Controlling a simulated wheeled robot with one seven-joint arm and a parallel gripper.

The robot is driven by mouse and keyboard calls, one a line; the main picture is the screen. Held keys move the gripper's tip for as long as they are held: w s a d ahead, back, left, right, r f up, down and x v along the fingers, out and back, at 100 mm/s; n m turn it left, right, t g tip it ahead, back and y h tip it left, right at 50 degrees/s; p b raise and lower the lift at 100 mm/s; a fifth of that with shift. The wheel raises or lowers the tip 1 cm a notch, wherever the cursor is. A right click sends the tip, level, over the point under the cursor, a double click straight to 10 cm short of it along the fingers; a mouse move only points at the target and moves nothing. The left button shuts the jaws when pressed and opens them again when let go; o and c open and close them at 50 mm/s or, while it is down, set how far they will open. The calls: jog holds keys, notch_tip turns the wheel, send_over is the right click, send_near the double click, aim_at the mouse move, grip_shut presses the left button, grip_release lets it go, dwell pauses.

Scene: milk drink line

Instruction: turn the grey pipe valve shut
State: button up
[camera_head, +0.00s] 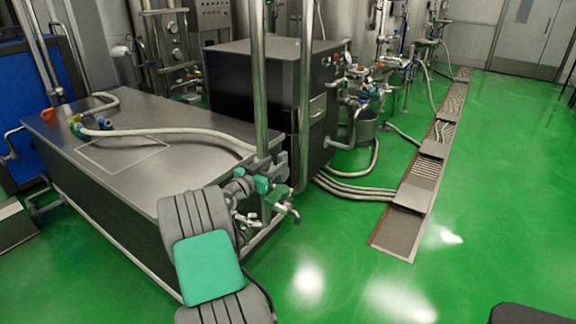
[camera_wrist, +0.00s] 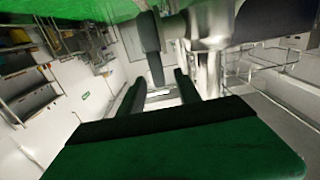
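The grey pipe valve shows close up in the wrist view, with a dark grey lever handle (camera_wrist: 149,45) and a shiny metal body (camera_wrist: 208,28) on a pipe. My gripper (camera_wrist: 160,79) has its two dark fingers apart. The end of the lever shows between the fingertips, with a visible gap to each finger. I cannot tell whether either finger touches it. In the head view, my arm reaches to the pipe fittings (camera_head: 283,208) at the near corner of the steel cabinet. The lever is not clear there, and my arm hides part of the fittings.
A low steel cabinet (camera_head: 110,185) with a hose on top stands left of my arm. Vertical steel pipes (camera_head: 259,80) rise beside the fittings. A dark box-shaped machine (camera_head: 245,85) stands behind. Green floor (camera_head: 480,200) is open on the right, beyond a floor drain (camera_head: 408,205).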

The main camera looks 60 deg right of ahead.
jog(key=s+d, duration=0.1)
jog(key=d, duration=0.7)
jog(key=shift+s+r+p, duration=0.15)
jog(key=shift+s+p, duration=0.1)
jog(key=shift+p, duration=0.15)
jog(key=shift+c, duration=0.3)
grip_shut()
dwell(0.5)
